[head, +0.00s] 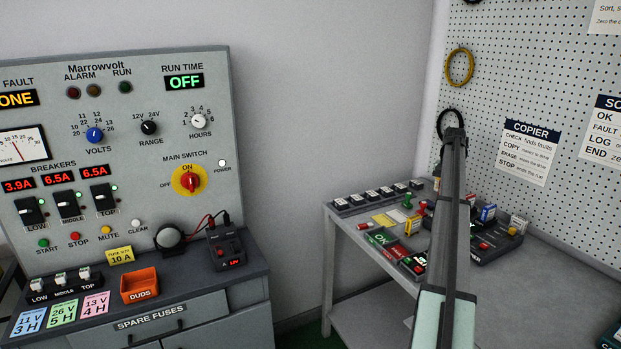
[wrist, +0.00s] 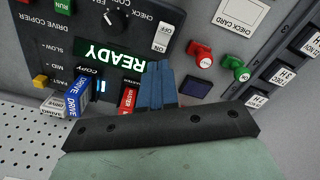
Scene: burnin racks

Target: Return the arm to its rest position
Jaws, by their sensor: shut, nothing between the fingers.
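My gripper (wrist: 166,88) shows in the wrist view with its blue fingers together and nothing between them. Its fingers point toward the drive copier (wrist: 140,25), whose green display (wrist: 110,54) reads READY. A red-labelled MASTER drive (wrist: 128,100) stands close to the left of the fingers. I cannot tell how much height separates the fingertips from the copier. In the head view my arm reaches up from the bottom edge over the right-hand bench (head: 345,235); it covers part of the copier there, and the fingertips cannot be made out.
Blue and white drives (wrist: 72,98) stand at the copier's left in the wrist view. Red (wrist: 201,55) and green (wrist: 235,66) stamps stand to the right. The Marrowvolt panel (head: 140,70) and an orange DUDS bin (head: 139,286) are at left. A pegboard (head: 555,80) rises behind the bench.

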